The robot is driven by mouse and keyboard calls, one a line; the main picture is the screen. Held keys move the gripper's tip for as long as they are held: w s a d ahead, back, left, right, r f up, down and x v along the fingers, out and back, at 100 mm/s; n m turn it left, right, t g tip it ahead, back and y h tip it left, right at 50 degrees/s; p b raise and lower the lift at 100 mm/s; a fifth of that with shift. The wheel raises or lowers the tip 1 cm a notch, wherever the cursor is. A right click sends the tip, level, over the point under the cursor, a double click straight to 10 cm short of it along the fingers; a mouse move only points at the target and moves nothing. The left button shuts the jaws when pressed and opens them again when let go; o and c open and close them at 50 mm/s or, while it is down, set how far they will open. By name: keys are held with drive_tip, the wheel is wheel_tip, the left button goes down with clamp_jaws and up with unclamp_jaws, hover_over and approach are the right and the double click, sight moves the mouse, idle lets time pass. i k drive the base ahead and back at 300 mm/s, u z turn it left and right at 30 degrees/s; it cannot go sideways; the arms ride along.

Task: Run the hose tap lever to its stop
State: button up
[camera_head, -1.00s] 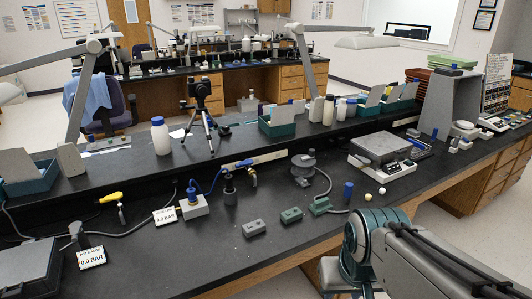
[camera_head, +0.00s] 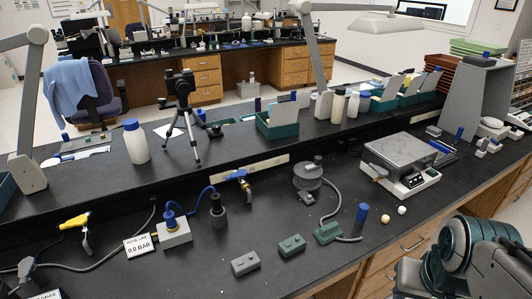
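A tap with a blue lever (camera_head: 237,175) and a brass-coloured body stands at the back of the near bench, in front of the raised shelf. A second tap-like fitting with a yellow lever (camera_head: 74,221) stands at the left, with a grey hose running by it. A small sign (camera_head: 138,245) reading 0.0 BAR stands between them, its top line too small to read surely. I cannot tell for certain which lever is the hose tap's. My teal and grey arm shows at the lower right, away from both levers. My gripper's fingers are not visible.
A grey box with a blue-hosed fitting (camera_head: 175,234) and a dark fitting (camera_head: 218,211) stand near the blue lever. Small grey (camera_head: 245,263) and green blocks (camera_head: 291,245) lie in front. A round grey device (camera_head: 308,178) and a balance (camera_head: 401,165) are farther right.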

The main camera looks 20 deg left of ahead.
sight(241, 174)
drive_tip(key=u, duration=0.6)
drive_tip(key=i, duration=0.8)
drive_tip(key=u, duration=0.9)
